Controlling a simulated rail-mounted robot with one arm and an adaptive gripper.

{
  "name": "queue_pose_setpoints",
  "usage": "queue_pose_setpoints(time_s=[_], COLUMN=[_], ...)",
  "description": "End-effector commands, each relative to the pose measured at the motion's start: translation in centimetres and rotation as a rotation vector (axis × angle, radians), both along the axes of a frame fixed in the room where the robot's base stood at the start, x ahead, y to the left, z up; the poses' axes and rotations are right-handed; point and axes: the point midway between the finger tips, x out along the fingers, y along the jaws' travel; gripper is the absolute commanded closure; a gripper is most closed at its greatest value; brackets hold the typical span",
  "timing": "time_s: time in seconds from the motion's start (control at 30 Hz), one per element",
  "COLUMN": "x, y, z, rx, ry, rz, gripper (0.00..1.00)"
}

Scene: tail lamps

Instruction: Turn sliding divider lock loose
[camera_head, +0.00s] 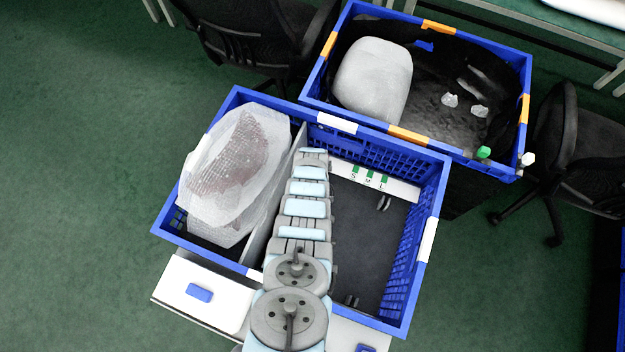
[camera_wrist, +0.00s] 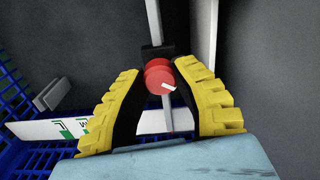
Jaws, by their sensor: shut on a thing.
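In the wrist view, a round red knob (camera_wrist: 158,76) with a white pointer mark sits on a black block at a thin metal rod (camera_wrist: 153,22). My gripper (camera_wrist: 158,70) has its yellow, ridged fingers on both sides of this knob, the lock, and is shut on it. In the head view, the grey divider (camera_head: 272,215) stands in the front blue crate (camera_head: 435,195). My arm covers part of the divider and hides the knob and my fingers. The white strip (camera_head: 400,187) with green marks and letters lies along the crate's far wall.
A tail lamp in bubble wrap (camera_head: 235,170) fills the left compartment. The right compartment (camera_head: 370,245) is mostly bare. A second blue crate (camera_head: 345,112) behind holds a white wrapped bundle (camera_head: 375,78). Chairs stand at the back and right.

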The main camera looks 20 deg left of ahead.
Motion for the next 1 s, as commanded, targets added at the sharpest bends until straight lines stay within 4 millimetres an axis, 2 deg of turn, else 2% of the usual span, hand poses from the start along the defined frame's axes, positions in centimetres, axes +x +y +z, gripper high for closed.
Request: queue_pose_setpoints(time_s=[0.3,0.73,0.77,0.83,0.87,1.0], x=[-0.06,-0.05,-0.05,-0.05,-0.05,-0.02], y=[-0.03,-0.04,-0.04,-0.05,-0.05,-0.03], z=[-0.07,-0.06,-0.06,-0.06,-0.06,-0.03], rx=[0.0,0.0,0.0,0.0,0.0,0.0], ry=[0.001,0.001,0.001,0.001,0.001,0.0], rz=[0.077,0.085,0.085,0.084,0.084,0.084], gripper=[1.0,1.0,0.63,0.43,0.4,0.4])
